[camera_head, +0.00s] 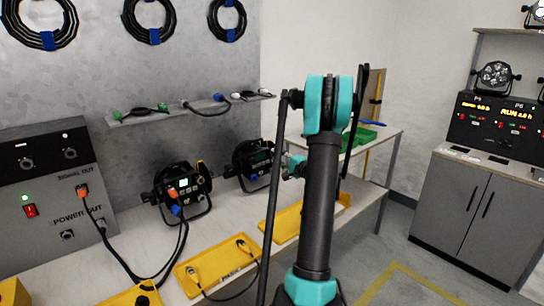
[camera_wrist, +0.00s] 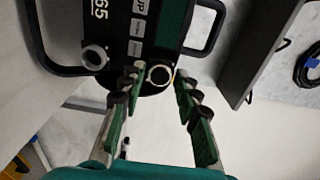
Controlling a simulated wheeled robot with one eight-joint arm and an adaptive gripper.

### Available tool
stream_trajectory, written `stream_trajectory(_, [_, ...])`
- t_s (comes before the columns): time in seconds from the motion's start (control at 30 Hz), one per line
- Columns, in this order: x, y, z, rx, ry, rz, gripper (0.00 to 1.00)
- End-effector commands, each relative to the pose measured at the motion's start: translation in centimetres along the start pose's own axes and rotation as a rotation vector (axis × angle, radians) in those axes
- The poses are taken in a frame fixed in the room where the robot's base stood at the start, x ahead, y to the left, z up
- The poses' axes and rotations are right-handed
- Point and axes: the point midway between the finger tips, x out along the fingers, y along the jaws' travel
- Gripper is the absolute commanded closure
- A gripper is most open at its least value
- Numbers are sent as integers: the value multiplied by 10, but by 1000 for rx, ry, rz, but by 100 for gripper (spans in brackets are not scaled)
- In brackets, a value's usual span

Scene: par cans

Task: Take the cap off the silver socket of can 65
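Can 65 (camera_wrist: 120,45) fills the top of the wrist view, its black back panel showing a white "65". Two round pale-rimmed fittings show on it: a silver one at the left (camera_wrist: 95,57) and one with a dark centre (camera_wrist: 159,75). I cannot tell which carries a cap. My gripper (camera_wrist: 155,88) is open and empty, with its fingertips either side of the dark-centred fitting; contact cannot be judged. In the head view my gripper (camera_head: 295,165) is partly hidden by my arm, right of the rear can (camera_head: 252,163), which appears to be can 65.
Another can (camera_head: 183,187) with a lit display and plugged cables stands on the bench to the left, near the grey power box (camera_head: 45,185). Yellow trays (camera_head: 215,265) lie in front. A shelf (camera_head: 190,108) with short cables runs above. A green tray (camera_head: 370,135) stands behind my arm.

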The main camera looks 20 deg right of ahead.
Motion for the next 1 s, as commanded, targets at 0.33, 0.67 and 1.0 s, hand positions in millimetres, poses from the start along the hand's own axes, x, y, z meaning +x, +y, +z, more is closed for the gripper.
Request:
stream_trajectory(0.33, [0,0,0,0,0,0,100])
stream_trajectory(0.67, [-2,0,0,0,0,0,100])
stream_trajectory(1.0, [-14,0,0,0,1,0,100])
